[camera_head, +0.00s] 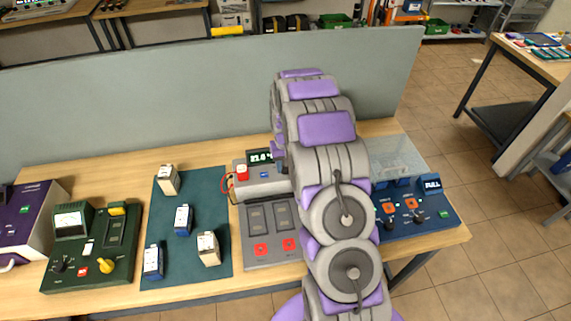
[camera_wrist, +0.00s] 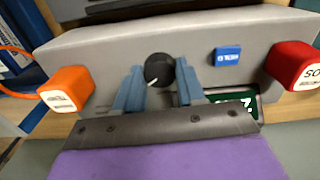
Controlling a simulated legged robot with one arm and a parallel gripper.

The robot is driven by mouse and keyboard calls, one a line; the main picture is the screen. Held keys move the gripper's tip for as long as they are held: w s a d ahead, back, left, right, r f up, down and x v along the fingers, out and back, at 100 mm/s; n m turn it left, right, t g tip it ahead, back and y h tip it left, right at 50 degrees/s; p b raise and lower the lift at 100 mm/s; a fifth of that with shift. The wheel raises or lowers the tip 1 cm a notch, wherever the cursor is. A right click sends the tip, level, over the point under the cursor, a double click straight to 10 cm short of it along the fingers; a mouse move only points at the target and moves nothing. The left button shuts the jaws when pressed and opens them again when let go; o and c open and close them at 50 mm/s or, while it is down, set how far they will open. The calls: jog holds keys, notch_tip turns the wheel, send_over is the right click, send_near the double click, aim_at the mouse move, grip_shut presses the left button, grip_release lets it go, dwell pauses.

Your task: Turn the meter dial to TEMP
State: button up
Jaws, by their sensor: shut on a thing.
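The meter is a grey box (camera_head: 256,190) on the bench, partly covered by my arm in the head view. Its lit display (camera_head: 259,157) shows a number whose ending is hard to read. In the wrist view the meter body (camera_wrist: 110,48) fills the upper part, with a blue label (camera_wrist: 228,54) on its face. The black round dial (camera_wrist: 158,69) has a white pointer line aimed toward the lower left of that picture. My gripper (camera_wrist: 158,77) has its two blue-grey fingers on either side of the dial, shut on it. My gripper is hidden behind my arm in the head view.
In the wrist view an orange block (camera_wrist: 67,89) and a red block (camera_wrist: 292,66) flank the dial. A green mat (camera_head: 205,193) with several small batteries lies left of the meter. A green charger unit (camera_head: 92,248) and a blue panel (camera_head: 428,208) stand farther out. A grey partition (camera_head: 150,110) closes the back.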

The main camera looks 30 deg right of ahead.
jog(key=shift+w+r, duration=0.15)
jog(key=shift+w, duration=0.05)
dwell(0.3)
jog(key=o, duration=0.8)
notch_tip(320, 180, up, 17)
jog(key=shift+r+p, duration=0.1)
jog(key=shift+p, duration=0.45)
jog(key=shift+d, duration=0.1)
